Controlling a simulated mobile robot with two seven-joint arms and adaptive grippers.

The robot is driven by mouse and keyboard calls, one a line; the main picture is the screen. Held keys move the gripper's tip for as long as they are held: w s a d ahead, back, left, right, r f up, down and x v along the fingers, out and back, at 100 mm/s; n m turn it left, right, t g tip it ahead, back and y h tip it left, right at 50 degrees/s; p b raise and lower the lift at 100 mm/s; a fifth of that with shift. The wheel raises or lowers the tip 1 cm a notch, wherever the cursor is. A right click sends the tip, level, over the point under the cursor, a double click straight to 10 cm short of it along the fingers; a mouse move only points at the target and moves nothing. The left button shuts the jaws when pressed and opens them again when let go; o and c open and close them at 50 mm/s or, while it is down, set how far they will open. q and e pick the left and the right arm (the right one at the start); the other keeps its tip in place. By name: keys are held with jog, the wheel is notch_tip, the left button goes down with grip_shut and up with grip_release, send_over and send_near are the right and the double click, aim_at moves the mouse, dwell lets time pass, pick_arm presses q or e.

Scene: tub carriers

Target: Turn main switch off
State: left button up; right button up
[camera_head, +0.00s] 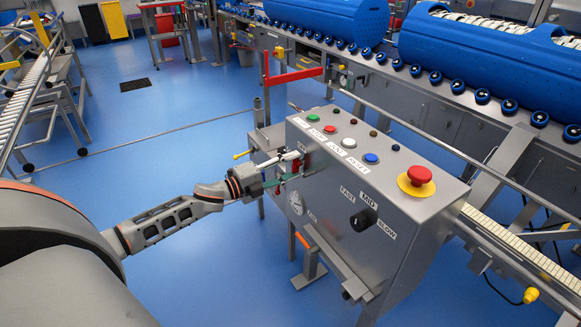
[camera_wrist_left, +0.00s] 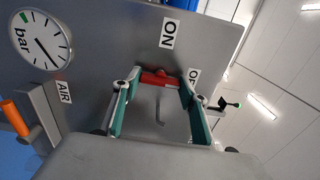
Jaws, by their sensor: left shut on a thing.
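The main switch is a red handle (camera_wrist_left: 157,77) on the grey side face of the control box (camera_head: 330,205). In the left wrist view an ON label (camera_wrist_left: 169,32) sits above it, and a partly hidden label starting with "OF" (camera_wrist_left: 194,76) sits to its right. My left gripper (camera_wrist_left: 158,88), with green finger pads, is shut on the red handle from both sides. In the head view my left gripper (camera_head: 286,171) reaches the box's left side, and the fingers partly hide the red handle (camera_head: 297,165). My right gripper is not in view.
The box top carries several coloured buttons and a red emergency stop (camera_head: 418,175) on yellow. A pressure gauge (camera_wrist_left: 40,38) and an orange-handled AIR valve (camera_wrist_left: 14,117) sit near the switch. Conveyors with blue tubs (camera_head: 335,18) run behind. Blue floor is open at left.

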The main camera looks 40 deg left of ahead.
pick_arm(q)
jog(key=o, duration=1.1)
jog(key=v, duration=1.2)
